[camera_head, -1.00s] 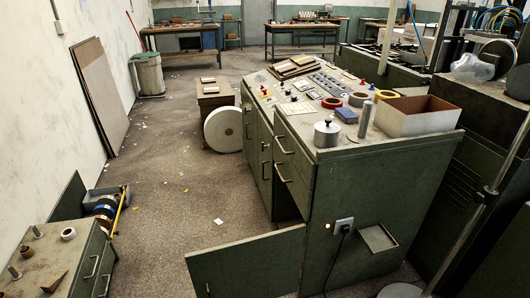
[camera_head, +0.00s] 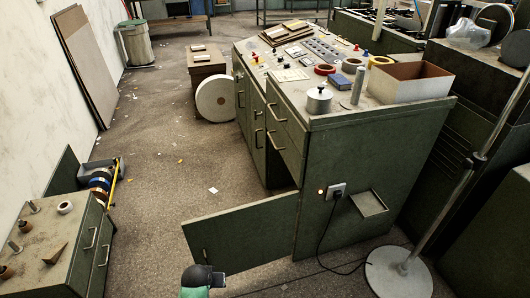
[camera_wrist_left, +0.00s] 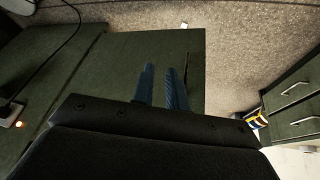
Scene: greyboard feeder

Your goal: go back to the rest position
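My left gripper (camera_wrist_left: 163,88) shows in the left wrist view as two blue ribbed fingers with a narrow gap between them. Nothing is held in the gap. The fingers show in front of the open green cabinet door (camera_wrist_left: 120,48); how far apart they are from it I cannot tell. In the head view a dark and green piece, seemingly part of my arm (camera_head: 197,279), shows at the bottom edge in front of the same door (camera_head: 245,232). My right gripper is in neither view.
The green control cabinet (camera_head: 345,160) stands right of centre, a plugged-in cable on its end. A pole with a round base (camera_head: 398,276) stands at the right. A low cabinet (camera_head: 60,265) is at the left. The floor between (camera_head: 160,200) is mostly clear.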

